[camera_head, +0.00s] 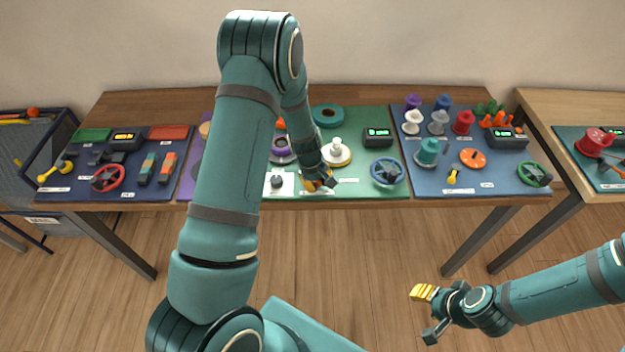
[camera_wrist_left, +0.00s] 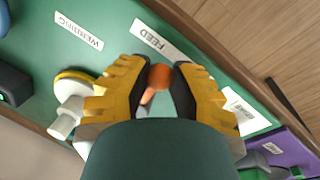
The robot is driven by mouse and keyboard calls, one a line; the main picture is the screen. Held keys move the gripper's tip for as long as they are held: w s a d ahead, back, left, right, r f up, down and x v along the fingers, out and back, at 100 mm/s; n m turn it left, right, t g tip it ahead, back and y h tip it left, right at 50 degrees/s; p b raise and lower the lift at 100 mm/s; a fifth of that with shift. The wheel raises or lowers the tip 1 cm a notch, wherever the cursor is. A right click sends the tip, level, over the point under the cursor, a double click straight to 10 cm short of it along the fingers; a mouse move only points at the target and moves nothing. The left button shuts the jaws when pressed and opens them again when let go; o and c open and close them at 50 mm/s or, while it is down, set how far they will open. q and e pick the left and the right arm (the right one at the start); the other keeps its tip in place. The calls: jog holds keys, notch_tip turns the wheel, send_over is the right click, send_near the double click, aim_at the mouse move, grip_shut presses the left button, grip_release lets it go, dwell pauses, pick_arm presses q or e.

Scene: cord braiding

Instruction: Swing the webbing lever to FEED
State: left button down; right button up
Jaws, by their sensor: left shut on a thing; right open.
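The webbing lever (camera_wrist_left: 159,80) shows in the left wrist view as an orange arm with a rounded knob, between two yellow fingers. My left gripper (camera_wrist_left: 160,88) is shut on it. The lever's knob end is close to the FEED label (camera_wrist_left: 160,40) on the green mat. The WEBBING label (camera_wrist_left: 78,32) lies further left. In the head view my left gripper (camera_head: 320,185) is low over the front edge of the green mat (camera_head: 391,155) and hides the lever. My right gripper (camera_head: 428,312) is open and empty, over the floor, away from the table.
A white spool on a yellow base (camera_head: 337,153) stands just behind my left gripper. Floor is clear near my right gripper.

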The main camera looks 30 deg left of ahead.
pick_arm(q)
jog(key=n, duration=0.1)
jog(key=w+d+n+p, duration=0.1)
jog(key=n, duration=0.1)
jog(key=shift+d+y, duration=0.2)
jog(key=shift+y, duration=0.1)
jog(key=shift+w+d+n+p, duration=0.15)
jog(key=shift+w+n+p, duration=0.15)
jog(key=shift+n, duration=0.3)
jog(key=shift+w+d+n+p, duration=0.15)
jog(key=shift+n+p, duration=0.25)
jog(key=shift+n, duration=0.2)
jog(key=c, duration=0.8)
grip_release()
jog(key=shift+w, duration=0.1)
jog(key=r, duration=0.4)
jog(key=s+r, duration=0.1)
jog(key=r, duration=0.2)
jog(key=s+r, duration=0.1)
jog(key=r, duration=0.3)
jog(key=shift+s+a+r, duration=0.15)
jog(key=shift+r, duration=0.2)
